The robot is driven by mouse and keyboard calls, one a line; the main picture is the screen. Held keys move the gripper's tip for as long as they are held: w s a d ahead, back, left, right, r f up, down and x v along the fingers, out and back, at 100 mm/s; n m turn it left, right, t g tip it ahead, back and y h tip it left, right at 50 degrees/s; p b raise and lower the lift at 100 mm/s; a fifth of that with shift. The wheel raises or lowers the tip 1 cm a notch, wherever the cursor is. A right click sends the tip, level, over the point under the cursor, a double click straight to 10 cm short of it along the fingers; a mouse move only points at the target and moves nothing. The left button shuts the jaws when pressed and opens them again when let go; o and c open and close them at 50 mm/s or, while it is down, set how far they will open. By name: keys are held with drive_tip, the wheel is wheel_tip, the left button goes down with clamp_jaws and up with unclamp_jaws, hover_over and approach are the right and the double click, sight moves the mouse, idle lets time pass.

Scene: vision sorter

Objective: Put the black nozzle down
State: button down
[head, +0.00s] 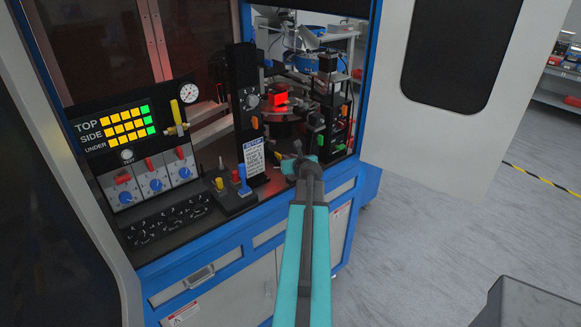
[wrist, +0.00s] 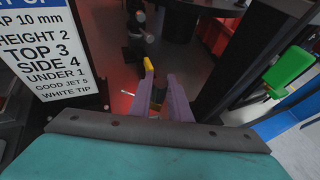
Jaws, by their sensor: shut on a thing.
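My gripper (head: 298,158) reaches over the front of the machine's bench in the head view, right of the white setup card (head: 254,157). In the wrist view my gripper's two pale purple fingers (wrist: 160,84) are closed on a small dark piece, the black nozzle (wrist: 158,97), which is mostly hidden between them. In the head view the nozzle cannot be made out. A yellow piece (wrist: 148,65) shows at the left finger's tip. A small stand with yellow (head: 219,184) and blue (head: 243,178) pieces is left of my gripper on the bench.
A black post (head: 246,100) with a dial stands behind the card. A red-lit turntable (head: 283,112) lies beyond my gripper. A black station with green and orange knobs (head: 322,140) is at its right. The light panel (head: 116,126) is at the left. An open door (head: 440,90) hangs right.

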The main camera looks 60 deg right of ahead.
drive_tip(key=shift+f, duration=1.8)
drive_tip(key=shift+f, duration=0.15)
drive_tip(key=c, duration=1.7)
unclamp_jaws()
drive_tip(key=shift+o, duration=0.2)
